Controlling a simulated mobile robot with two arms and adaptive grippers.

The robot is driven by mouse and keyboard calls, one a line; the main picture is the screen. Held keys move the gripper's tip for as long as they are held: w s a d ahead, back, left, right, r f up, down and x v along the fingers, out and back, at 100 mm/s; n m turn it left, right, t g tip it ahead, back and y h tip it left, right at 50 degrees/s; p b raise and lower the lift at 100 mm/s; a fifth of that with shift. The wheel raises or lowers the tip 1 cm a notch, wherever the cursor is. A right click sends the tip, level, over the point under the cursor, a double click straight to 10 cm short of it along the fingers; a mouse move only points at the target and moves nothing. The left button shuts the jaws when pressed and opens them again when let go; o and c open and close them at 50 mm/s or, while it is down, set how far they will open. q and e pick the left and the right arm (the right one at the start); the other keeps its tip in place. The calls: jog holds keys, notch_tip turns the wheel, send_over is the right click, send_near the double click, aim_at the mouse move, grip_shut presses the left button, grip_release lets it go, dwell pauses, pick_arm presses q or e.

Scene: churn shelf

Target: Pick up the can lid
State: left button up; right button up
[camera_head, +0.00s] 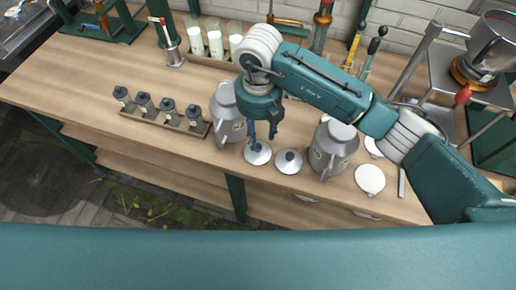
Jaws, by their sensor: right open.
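Two round grey can lids with dark knobs lie on the wooden workbench: a left can lid (258,157) and a right can lid (289,167). My right gripper (261,135) points down with open fingers over the left can lid. One finger overlaps the knob area in the picture; I cannot tell whether it touches. A grey milk can (224,107) stands left of the gripper, and another milk can (334,150) stands right of the lids. My left gripper is not in view.
The workbench (185,78) has clear room behind the rack of small dark-topped containers (168,111). Milk-filled glasses (215,43) stand at the back. A white disc (370,179) lies near the front edge. A metal pot (490,48) stands at the right.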

aim_at(258, 146)
jog(key=shift+f+p, duration=0.5)
jog(key=shift+f, duration=0.15)
notch_tip(258, 146, down, 4)
jog(key=shift+a+r+p, duration=0.15)
jog(key=shift+r+p, duration=0.05)
jog(key=shift+p, duration=0.5)
jog(key=shift+f, duration=0.35)
grip_shut()
